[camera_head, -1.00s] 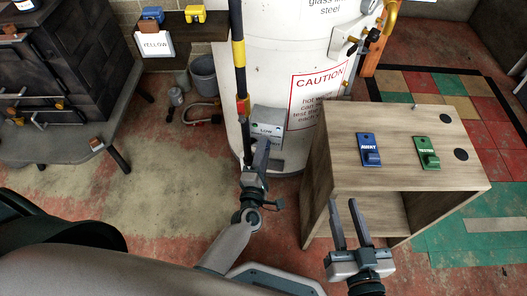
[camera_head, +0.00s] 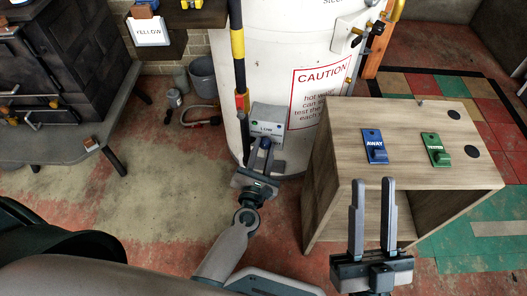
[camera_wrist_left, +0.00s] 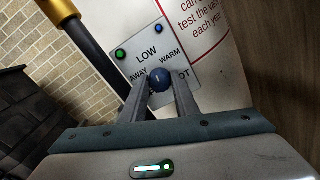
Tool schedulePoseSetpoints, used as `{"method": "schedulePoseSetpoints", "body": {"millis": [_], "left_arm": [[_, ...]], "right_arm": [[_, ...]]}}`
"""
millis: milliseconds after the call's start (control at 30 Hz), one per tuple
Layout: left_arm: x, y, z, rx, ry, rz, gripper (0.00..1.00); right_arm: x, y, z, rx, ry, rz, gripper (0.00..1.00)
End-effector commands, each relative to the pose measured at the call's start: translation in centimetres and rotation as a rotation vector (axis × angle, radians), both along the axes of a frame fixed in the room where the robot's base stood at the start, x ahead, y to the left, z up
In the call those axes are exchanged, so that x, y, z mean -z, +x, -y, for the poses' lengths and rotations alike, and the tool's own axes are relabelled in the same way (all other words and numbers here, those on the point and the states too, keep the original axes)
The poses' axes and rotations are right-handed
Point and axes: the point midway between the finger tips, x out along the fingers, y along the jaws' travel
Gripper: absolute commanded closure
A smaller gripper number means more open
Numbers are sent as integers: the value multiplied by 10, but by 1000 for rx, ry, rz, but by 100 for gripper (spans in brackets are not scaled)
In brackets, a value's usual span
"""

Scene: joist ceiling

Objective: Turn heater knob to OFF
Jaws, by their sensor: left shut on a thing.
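The white heater tank (camera_head: 285,60) carries a grey control panel (camera_head: 268,117) low on its front. In the left wrist view the panel (camera_wrist_left: 147,52) reads LOW, AWAY, WARM and a partly covered HOT, with a green and a blue round spot above. A dark blue round knob (camera_wrist_left: 160,79) sits at the panel's lower part. My left gripper (camera_head: 264,152) is shut on the knob, a finger on either side. Which way the knob points cannot be told. My right gripper (camera_head: 374,183) is open and empty in front of the wooden stand.
The wooden stand (camera_head: 345,122) right of the tank bears a blue AWAY block (camera_head: 375,145) and a green block (camera_head: 436,149). A black and yellow pole (camera_head: 238,60) rises left of the panel. A bucket (camera_head: 203,78) stands behind left. Floor at left is clear.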

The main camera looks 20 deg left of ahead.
Motion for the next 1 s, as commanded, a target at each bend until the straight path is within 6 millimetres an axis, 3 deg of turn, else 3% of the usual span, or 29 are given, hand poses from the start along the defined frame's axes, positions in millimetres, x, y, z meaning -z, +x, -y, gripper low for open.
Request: {"method": "schedulePoseSetpoints", "body": {"millis": [333, 833, 867, 900, 1000], "left_arm": [[2, -1, -1, -1, -166, 15, 95], [2, -1, 0, 0, -191, 16, 95], [2, -1, 0, 0, -191, 16, 68], [2, -1, 0, 0, -190, 16, 58], [1, -1, 0, -1, -190, 17, 54]], "right_arm": [[-18, 2, 12, 21, 29, 116, 69], [-22, 2, 13, 24, 34, 133, 69], [-22, 2, 13, 24, 34, 133, 69], [-22, 2, 13, 24, 34, 133, 69], [-22, 2, 13, 24, 34, 133, 69]]}}
